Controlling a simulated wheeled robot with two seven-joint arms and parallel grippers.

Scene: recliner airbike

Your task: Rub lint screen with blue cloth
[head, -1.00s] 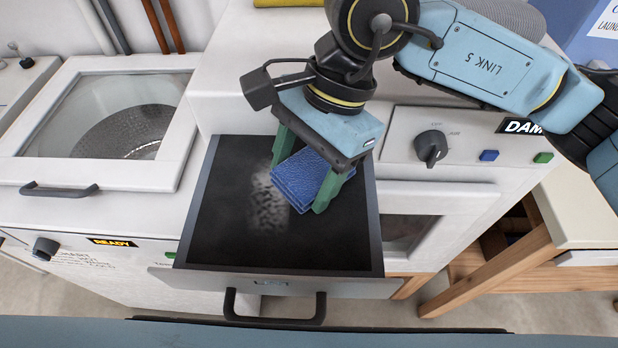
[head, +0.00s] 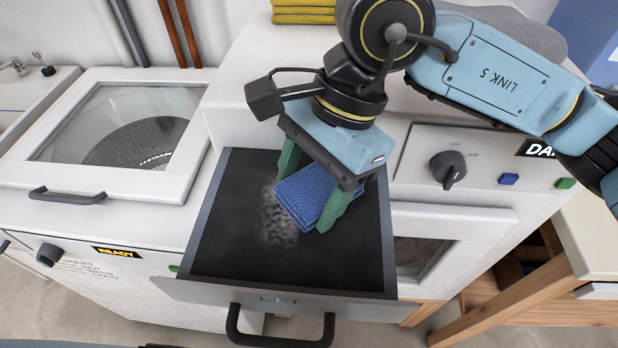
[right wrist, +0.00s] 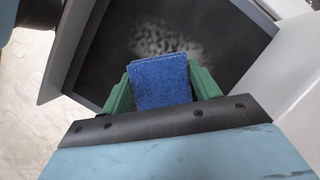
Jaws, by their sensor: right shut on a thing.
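The lint screen (head: 235,240) is the dark floor of a pulled-out drawer in the middle of the head view. A patch of grey lint (head: 277,222) lies on it near its middle. My right gripper (head: 315,200) is shut on the folded blue cloth (head: 303,194), its green fingers on either side of it. The cloth is over the screen at the right of the lint patch; I cannot tell whether it touches. In the right wrist view the cloth (right wrist: 160,82) sits between the fingers, with the lint (right wrist: 165,40) beyond it. My left gripper is not in view.
The drawer front with its black handle (head: 280,335) juts toward me. A lidded washer (head: 130,130) stands at the left. A control panel with a knob (head: 448,168) is at the right. Folded yellow cloths (head: 303,12) lie at the back. A wooden stand (head: 520,290) is at lower right.

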